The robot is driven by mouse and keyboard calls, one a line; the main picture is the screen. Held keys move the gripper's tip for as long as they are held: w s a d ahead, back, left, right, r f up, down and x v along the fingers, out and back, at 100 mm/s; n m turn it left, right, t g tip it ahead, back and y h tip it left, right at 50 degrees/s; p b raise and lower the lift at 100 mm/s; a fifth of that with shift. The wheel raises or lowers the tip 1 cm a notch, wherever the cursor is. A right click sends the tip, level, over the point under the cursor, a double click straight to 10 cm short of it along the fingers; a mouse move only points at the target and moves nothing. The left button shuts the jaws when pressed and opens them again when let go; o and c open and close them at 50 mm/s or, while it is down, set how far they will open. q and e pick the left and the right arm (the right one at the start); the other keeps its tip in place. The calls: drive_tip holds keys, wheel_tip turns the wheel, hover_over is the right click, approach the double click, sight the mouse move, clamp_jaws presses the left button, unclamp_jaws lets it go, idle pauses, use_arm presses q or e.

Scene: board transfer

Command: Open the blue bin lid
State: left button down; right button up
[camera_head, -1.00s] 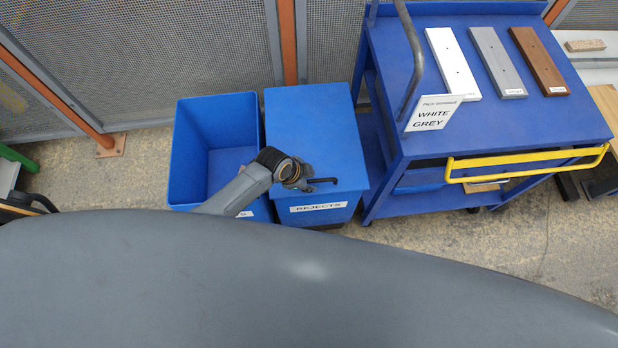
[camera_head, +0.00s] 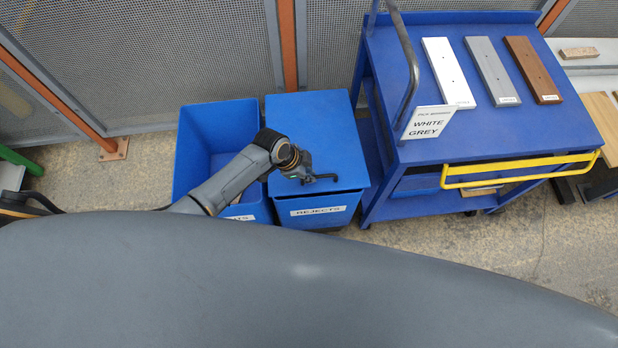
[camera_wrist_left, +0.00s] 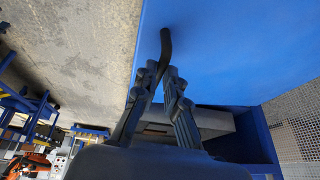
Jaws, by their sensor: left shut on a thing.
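The blue bin with a REJECTS label (camera_head: 319,211) stands on the floor in the middle of the head view. Its blue lid (camera_head: 318,120) lies flat or nearly flat on top. A dark handle (camera_head: 322,179) sits near the lid's front edge; it also shows as a dark bar in the left wrist view (camera_wrist_left: 165,47). My left gripper (camera_head: 305,174) is above the front of the lid, shut on this handle. In the wrist view its fingertips (camera_wrist_left: 166,76) are close together around the handle's end. My right gripper is out of view.
An open blue bin (camera_head: 222,125) stands directly left of the lidded one. A blue cart (camera_head: 420,30) with white, grey and brown boards is close on the right, with a yellow handle (camera_head: 520,170). A mesh fence (camera_head: 200,50) runs behind the bins.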

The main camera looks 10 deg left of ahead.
use_arm(q)
drive_tip(key=w+a+r+g, duration=0.1)
drive_tip(key=w+r, duration=0.4)
drive_tip(key=r, duration=0.3)
drive_tip(key=w+a+r+g+h+p, duration=0.1)
drive_tip(key=w+r, duration=0.3)
drive_tip(key=r, duration=0.5)
drive_tip(key=shift+w+a+r+n+g, duration=0.15)
drive_tip(key=shift+w+a+n+g, duration=0.25)
drive_tip(key=shift+a+g, duration=0.35)
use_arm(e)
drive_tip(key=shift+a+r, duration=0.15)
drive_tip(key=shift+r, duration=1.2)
use_arm(q)
drive_tip(key=shift+d, duration=0.1)
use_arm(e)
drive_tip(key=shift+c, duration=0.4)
